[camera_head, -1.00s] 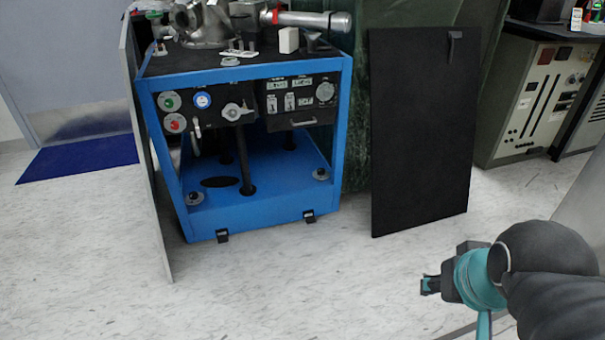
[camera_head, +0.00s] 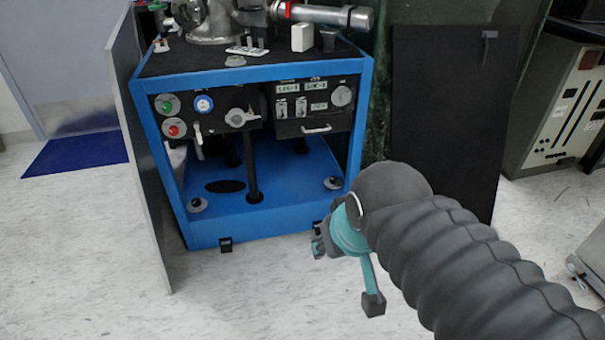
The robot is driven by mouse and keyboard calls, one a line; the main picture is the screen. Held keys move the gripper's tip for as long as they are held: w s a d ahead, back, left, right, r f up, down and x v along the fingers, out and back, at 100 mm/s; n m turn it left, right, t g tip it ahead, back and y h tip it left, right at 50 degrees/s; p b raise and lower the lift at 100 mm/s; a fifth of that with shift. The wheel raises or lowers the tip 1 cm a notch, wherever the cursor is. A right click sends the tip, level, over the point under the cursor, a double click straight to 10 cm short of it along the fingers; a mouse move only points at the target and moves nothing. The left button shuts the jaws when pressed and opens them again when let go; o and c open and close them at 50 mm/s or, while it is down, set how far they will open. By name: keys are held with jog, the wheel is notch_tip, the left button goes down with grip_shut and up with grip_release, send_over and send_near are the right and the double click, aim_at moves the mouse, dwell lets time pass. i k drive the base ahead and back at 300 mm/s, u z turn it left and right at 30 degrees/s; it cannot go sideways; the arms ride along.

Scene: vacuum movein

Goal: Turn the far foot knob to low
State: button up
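A blue-framed vacuum rig (camera_head: 275,216) stands open at the front. Two small dark foot knobs on round grey plates sit on its blue floor: a left foot knob (camera_head: 197,204) near the front left corner and a right foot knob (camera_head: 333,182) near the front right corner. The right one is slightly higher in the picture. Which setting either knob points to is too small to tell. My gripper (camera_head: 317,242) is in front of the rig's lower right corner, apart from both knobs and nearest the right one.
A light panel (camera_head: 140,150) stands at the rig's left side. A black panel (camera_head: 445,110) leans at the right behind my arm. The rig's control panel (camera_head: 210,117) and drawer handle (camera_head: 317,129) are above the floor. White floor (camera_head: 250,290) in front is clear.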

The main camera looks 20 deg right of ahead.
aim_at(334, 180)
jog(key=z, duration=0.2)
jog(key=i, duration=0.9)
jog(key=z, duration=0.45)
